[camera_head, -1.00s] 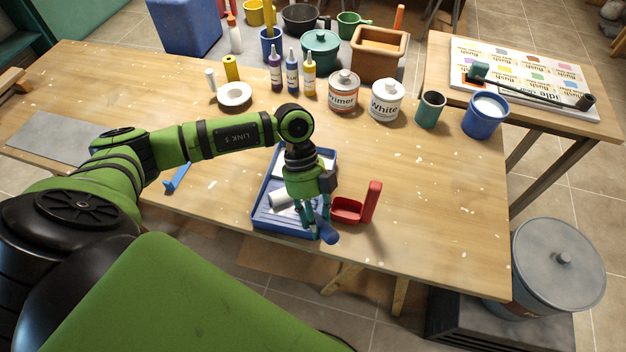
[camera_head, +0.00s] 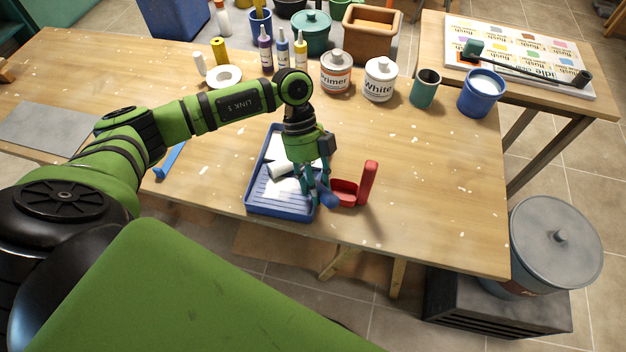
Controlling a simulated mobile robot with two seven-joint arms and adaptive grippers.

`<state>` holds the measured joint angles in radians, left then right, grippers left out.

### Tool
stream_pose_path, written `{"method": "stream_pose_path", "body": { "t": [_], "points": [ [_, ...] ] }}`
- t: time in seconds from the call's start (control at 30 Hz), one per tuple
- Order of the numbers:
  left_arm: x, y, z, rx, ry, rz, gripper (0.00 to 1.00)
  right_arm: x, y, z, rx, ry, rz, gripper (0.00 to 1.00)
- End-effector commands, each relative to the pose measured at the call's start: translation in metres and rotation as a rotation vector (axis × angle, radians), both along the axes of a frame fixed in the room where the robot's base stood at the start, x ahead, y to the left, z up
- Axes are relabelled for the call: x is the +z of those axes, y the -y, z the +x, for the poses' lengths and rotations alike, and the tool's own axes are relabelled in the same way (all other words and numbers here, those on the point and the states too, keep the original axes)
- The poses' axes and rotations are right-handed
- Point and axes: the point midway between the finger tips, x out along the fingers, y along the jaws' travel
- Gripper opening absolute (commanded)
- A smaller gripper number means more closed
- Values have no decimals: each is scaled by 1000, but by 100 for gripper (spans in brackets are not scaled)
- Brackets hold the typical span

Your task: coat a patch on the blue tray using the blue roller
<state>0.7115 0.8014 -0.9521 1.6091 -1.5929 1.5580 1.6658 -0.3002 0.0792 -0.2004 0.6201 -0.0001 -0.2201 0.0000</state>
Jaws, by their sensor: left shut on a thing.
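The blue tray (camera_head: 283,211) lies near the front edge of the wooden table, with some white in its upper part. My left gripper (camera_head: 318,193) is over the tray's right side, pointing down. It is shut on the blue handle of the blue roller (camera_head: 328,200). The roller's white sleeve (camera_head: 280,170) is over the middle of the tray; I cannot tell whether it touches the tray floor. The gripper and forearm hide part of the tray and roller. My right gripper does not show.
A red open holder (camera_head: 347,192) stands just right of the tray. A blue tool (camera_head: 171,161) lies to the left. A primer can (camera_head: 335,75), a white can (camera_head: 380,80), a teal cup (camera_head: 425,89) and a blue bucket (camera_head: 480,93) stand behind. The table's right part is clear.

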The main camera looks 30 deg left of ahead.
Motion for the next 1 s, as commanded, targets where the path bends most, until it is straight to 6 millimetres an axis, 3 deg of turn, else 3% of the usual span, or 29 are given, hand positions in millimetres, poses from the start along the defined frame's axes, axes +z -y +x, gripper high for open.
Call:
{"method": "stream_pose_path", "body": {
  "t": [0.5,1.0],
  "points": [
    [-2,-3,13,-1,0,-1,4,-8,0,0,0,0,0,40],
    [2,5,-3,-1,-1,0,4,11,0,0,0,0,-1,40]
  ]
}}
